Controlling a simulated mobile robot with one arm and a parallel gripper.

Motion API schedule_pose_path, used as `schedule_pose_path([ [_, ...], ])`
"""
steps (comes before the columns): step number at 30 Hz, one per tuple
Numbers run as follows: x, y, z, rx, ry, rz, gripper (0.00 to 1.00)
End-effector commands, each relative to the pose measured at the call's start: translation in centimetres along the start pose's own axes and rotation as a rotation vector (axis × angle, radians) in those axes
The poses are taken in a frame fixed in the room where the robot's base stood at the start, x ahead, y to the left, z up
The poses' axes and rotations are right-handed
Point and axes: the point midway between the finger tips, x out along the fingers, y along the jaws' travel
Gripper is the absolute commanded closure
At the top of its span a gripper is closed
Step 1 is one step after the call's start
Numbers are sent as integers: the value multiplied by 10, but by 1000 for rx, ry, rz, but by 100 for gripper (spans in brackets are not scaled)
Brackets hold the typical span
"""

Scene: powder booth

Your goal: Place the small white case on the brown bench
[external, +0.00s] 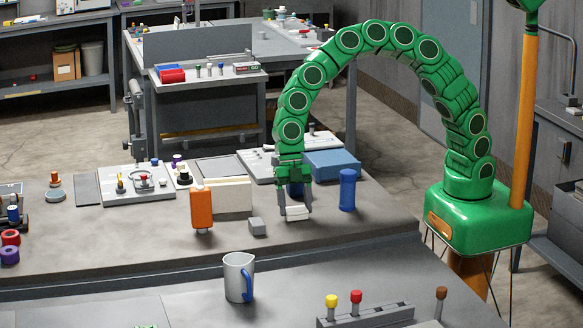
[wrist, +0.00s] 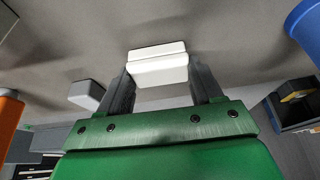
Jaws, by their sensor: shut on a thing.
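The small white case (external: 297,213) is between the fingers of my gripper (external: 296,204). In the wrist view, the white case (wrist: 158,65) spans the gap between the two dark fingers, so my gripper (wrist: 162,80) is shut on it. The case is low over the brown-grey bench top (external: 130,240), near its right end. I cannot tell whether its underside touches the surface. The fingers hide its ends.
A blue cylinder (external: 347,190) stands close on the right. A small grey block (external: 257,226) and an orange bottle (external: 202,209) are to the left. A blue box (external: 332,163) lies behind. A mug (external: 239,277) stands on the nearer bench.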

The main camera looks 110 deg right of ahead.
Motion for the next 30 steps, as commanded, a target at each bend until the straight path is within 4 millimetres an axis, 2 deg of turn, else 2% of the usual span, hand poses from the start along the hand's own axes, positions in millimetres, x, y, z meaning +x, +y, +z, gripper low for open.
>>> schedule_pose_path([
  [8,-29,0,-12,-2,0,4,71],
  [14,-44,-15,-16,0,0,3,71],
  [24,-85,-51,-28,-2,1,2,71],
  [30,-98,-78,-28,0,0,2,71],
])
